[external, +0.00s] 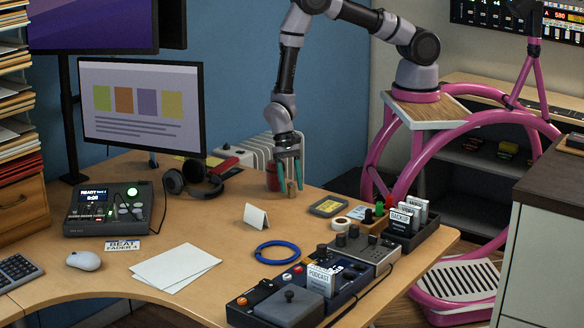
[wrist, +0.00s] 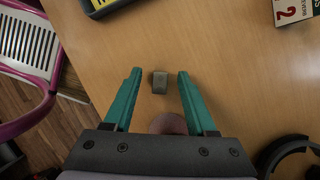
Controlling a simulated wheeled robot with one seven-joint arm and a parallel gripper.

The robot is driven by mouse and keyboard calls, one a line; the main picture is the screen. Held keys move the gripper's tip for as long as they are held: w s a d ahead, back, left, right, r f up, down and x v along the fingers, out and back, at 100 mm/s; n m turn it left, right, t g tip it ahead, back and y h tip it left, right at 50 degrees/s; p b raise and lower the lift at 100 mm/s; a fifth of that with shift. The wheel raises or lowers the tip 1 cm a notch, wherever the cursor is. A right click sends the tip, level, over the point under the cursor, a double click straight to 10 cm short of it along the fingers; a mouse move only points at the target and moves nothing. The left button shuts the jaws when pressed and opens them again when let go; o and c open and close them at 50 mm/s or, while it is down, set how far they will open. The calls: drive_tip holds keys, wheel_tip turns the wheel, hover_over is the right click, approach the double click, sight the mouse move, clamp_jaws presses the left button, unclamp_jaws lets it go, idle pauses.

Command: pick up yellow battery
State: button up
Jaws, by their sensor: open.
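My gripper (external: 289,186) is open and points down at the back edge area of the desk. A small upright block-like piece (external: 291,187) stands on the desk between its teal fingers. It looks dull tan in the external view and grey in the wrist view (wrist: 160,82), where it lies between the spread fingertips of my gripper (wrist: 156,76) with gaps on both sides. I cannot tell whether it is the yellow battery; no clearly yellow battery shows.
A red cylinder (external: 270,177) stands close by the left finger. Headphones (external: 196,178) lie to the left, a white folded card (external: 256,216) in front, and a yellow-edged device (external: 328,206) to the right.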

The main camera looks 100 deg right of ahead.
drive_tip(key=shift+a+f, duration=0.1)
drive_tip(key=shift+f, duration=0.05)
clamp_jaws()
